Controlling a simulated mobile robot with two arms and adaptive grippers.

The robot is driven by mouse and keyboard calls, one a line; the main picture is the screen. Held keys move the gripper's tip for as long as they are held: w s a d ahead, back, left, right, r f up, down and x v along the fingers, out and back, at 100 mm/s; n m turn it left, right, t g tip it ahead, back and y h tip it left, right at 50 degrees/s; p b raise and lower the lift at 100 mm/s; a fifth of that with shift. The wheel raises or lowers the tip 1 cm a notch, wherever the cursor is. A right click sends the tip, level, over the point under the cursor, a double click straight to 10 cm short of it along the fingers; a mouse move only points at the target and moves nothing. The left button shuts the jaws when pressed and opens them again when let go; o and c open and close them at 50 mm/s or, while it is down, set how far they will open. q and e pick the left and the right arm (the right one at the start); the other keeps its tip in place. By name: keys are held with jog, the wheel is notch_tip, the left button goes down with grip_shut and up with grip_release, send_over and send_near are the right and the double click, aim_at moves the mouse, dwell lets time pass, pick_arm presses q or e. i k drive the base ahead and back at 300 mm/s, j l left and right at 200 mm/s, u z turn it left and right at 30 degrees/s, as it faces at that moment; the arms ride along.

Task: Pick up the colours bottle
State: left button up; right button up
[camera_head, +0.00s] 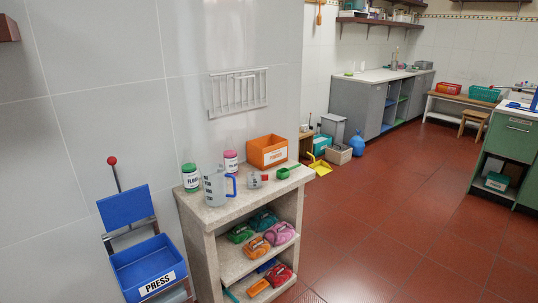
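Two labelled bottles stand upright on the stone washboard top (217,211). One is white with a pink lid and pink base, the pink-lidded bottle (231,162), towards the back by the wall. The other is white and green, the green-lidded bottle (190,178), at the left end. Their label print is too small to read surely, so I cannot tell which is the colours bottle. A clear measuring jug (214,187) with a blue handle stands in front of the pink-lidded bottle, close to it. Neither of my grippers is in view.
An orange box (267,151), a small clear cup (254,180) and a green scoop (288,172) share the top. Shelves below hold several coloured bundles (279,233). A blue press tray (150,268) stands at left. Red tiled floor (390,220) is open to the right.

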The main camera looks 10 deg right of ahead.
aim_at(230, 152)
jog(key=i+l+z, duration=0.1)
jog(key=i+z, duration=0.2)
jog(key=i, duration=0.2)
jog(key=i+z, duration=0.35)
jog(key=i, duration=0.15)
jog(key=i+l+u, duration=0.25)
jog(key=i+u, duration=0.15)
jog(key=i+l+u, duration=0.45)
